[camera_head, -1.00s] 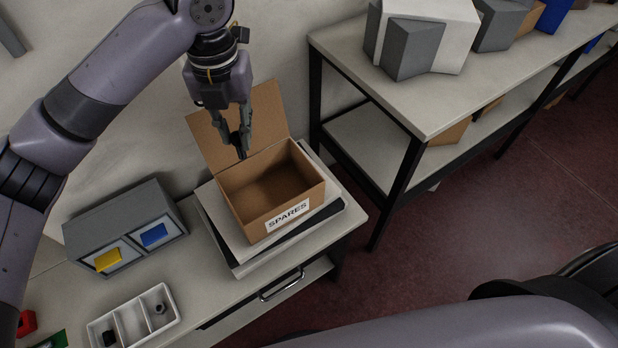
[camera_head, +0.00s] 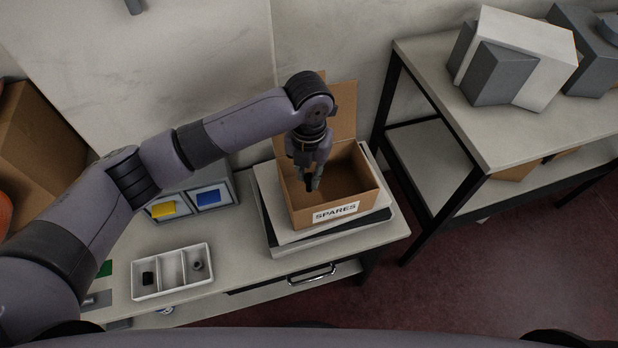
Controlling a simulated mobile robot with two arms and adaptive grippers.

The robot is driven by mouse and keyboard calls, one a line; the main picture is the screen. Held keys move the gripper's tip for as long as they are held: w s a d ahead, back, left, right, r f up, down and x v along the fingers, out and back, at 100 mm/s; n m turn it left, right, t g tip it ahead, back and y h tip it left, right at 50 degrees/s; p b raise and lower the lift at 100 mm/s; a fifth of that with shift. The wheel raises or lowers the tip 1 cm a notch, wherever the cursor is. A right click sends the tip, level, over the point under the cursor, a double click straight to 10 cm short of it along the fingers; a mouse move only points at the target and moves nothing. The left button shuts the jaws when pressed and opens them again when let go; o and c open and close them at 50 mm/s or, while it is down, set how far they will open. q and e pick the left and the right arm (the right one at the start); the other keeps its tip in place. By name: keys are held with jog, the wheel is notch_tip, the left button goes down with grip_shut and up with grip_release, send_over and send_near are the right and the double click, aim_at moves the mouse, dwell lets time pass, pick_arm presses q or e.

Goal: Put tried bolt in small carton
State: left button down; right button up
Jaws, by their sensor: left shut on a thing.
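The small carton (camera_head: 298,214) is an open brown cardboard box with a "SPARES" label on its front and its flap up at the back. It sits on flat white and dark slabs on the table. My left gripper (camera_head: 311,184) points down into the left part of the carton's opening. It is shut on a small dark thing, apparently the bolt (camera_head: 309,188), mostly hidden by the fingers. I cannot tell whether it touches the carton floor. My right gripper is out of view.
A white divided tray (camera_head: 172,291) holds a black piece in its left compartment and a grey nut-like piece in its right. A grey bin unit (camera_head: 226,178) with yellow and blue fronts stands behind. A shelf (camera_head: 487,150) with boxes stands right.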

aim_at(309, 177)
pick_arm(q)
notch_tip(309, 177, down, 3)
jog(key=shift+f, duration=0.15)
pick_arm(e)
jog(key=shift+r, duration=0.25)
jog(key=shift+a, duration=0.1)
pick_arm(q)
jog(key=shift+f, duration=0.2)
jog(key=c, duration=1.5)
grip_release()
jog(key=shift+r, duration=0.1)
jog(key=shift+o, duration=0.2)
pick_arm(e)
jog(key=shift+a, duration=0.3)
